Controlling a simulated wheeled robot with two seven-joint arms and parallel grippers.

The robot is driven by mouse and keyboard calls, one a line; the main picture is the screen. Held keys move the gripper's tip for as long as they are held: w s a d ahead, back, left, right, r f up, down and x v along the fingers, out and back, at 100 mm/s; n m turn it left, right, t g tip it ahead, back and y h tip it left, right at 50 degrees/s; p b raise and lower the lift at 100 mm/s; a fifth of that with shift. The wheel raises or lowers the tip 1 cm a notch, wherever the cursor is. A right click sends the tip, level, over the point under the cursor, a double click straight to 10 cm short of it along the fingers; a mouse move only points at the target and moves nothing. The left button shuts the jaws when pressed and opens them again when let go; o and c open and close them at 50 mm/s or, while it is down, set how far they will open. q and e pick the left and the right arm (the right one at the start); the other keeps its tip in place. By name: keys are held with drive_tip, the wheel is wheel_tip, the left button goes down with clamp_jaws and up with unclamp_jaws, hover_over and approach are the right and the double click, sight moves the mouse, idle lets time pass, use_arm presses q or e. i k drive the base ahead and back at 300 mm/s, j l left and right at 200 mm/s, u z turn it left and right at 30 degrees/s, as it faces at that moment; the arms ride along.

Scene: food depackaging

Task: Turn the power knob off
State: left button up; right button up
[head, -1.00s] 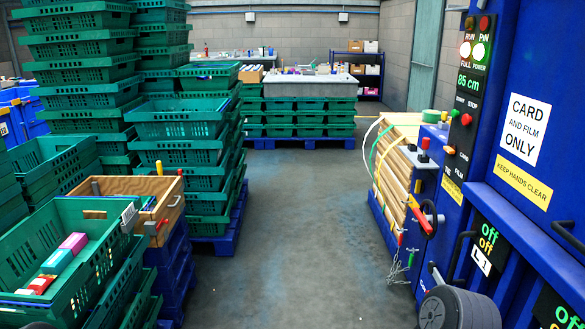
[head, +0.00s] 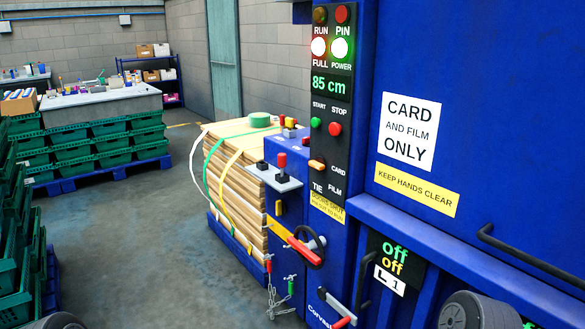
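The blue machine's black control panel (head: 330,105) stands right of centre. Its POWER lamp (head: 340,48) is lit greenish white, and the FULL lamp (head: 319,47) is lit white with a red glow. An orange selector knob (head: 317,165) sits low on the panel beside the word CARD. Below it is a handle with a red and yellow lever (head: 299,245). No knob is clearly labelled power, so I cannot tell which one it is. Neither gripper is in view. Dark rounded parts at the bottom edge look like my arms.
A strapped cardboard bale (head: 235,170) stands left of the panel. Green crates (head: 100,148) carry a grey sorting tray (head: 100,105) at the back left; more crates (head: 20,260) line the left edge. The floor (head: 140,250) between is clear. A black grab bar (head: 530,255) juts out at right.

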sight(305, 141)
drive_tip(key=i+j+z, duration=0.45)
drive_tip(key=j, duration=0.15)
drive_tip(key=i+j+z, duration=0.1)
drive_tip(key=z, duration=0.3)
drive_tip(key=i+j+z, duration=0.1)
drive_tip(key=z, duration=0.35)
drive_tip(key=j+z, duration=0.5)
drive_tip(key=z, duration=0.35)
drive_tip(key=j+z, duration=0.2)
drive_tip(key=j, duration=0.9)
drive_tip(key=j+z, duration=0.25)
drive_tip(key=j, duration=0.8)
